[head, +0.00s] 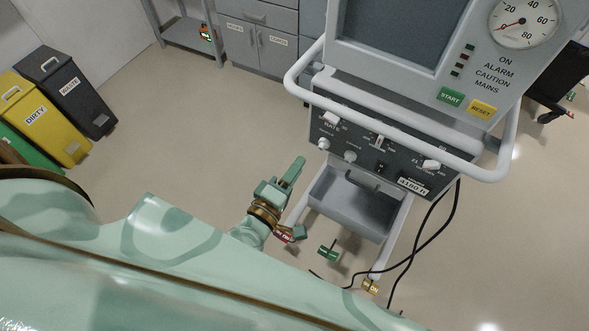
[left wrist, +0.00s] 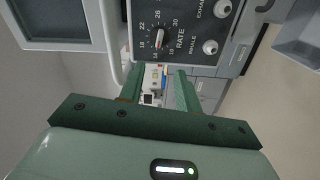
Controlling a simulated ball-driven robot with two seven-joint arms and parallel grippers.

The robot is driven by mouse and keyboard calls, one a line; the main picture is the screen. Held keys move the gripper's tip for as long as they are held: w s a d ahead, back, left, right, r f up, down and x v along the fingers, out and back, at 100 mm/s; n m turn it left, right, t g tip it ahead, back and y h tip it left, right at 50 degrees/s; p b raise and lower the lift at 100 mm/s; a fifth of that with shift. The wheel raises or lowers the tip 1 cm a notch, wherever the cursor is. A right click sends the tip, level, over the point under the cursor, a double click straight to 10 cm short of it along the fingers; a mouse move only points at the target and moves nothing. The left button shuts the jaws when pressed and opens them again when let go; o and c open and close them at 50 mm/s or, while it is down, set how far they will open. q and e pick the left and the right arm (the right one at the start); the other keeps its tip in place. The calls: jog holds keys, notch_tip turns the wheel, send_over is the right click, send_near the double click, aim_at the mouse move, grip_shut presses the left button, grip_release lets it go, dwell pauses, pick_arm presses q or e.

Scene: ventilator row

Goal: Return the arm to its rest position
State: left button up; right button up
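My left gripper (head: 288,175) is in front of the ventilator (head: 468,72), a little left of its lower control panel (head: 345,138) and grey tray. Its fingers point up and away in the head view. In the left wrist view the two green fingers of the left gripper (left wrist: 158,88) stand apart with nothing between them. The panel's RATE knob (left wrist: 158,38) shows beyond the fingers there, apart from them. My pale green left arm crosses the bottom left of the head view. My right gripper is in neither view.
A white tubular rail (head: 305,88) runs around the ventilator front. The tray (head: 350,203) hangs below the panel, and black cables (head: 415,252) trail at its right. Dark, yellow and green bins (head: 52,112) stand far left. Open floor (head: 190,135) lies between.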

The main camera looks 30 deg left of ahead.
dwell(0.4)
pick_arm(q)
jog(key=s+a+f+m+g, duration=0.25)
jog(key=s+f+m, duration=0.2)
jog(key=f, duration=0.45)
jog(key=s+a+f+m+g+h, duration=0.1)
jog(key=s+f+m+g, duration=0.4)
jog(key=f, duration=0.5)
jog(key=s+a+f+m+g, duration=0.1)
jog(key=s+f+m+g, duration=0.2)
jog(key=f+m, duration=0.5)
jog(key=s+a+f+g+y, duration=0.1)
jog(key=s+f+g, duration=0.1)
jog(key=s+f, duration=0.2)
jog(key=s+a+f+m+g+b, duration=0.1)
jog(key=s+f, duration=0.3)
jog(key=s, duration=0.7)
jog(key=s+a+f+g+y+b, duration=0.1)
jog(key=s+a+f+g, duration=0.1)
jog(key=s+f, duration=0.3)
jog(key=shift+s+g+y, duration=0.3)
jog(key=shift+s+g, duration=0.55)
jog(key=shift+s, duration=0.3)
jog(key=shift+w+a+m, duration=0.1)
jog(key=shift+m, duration=0.15)
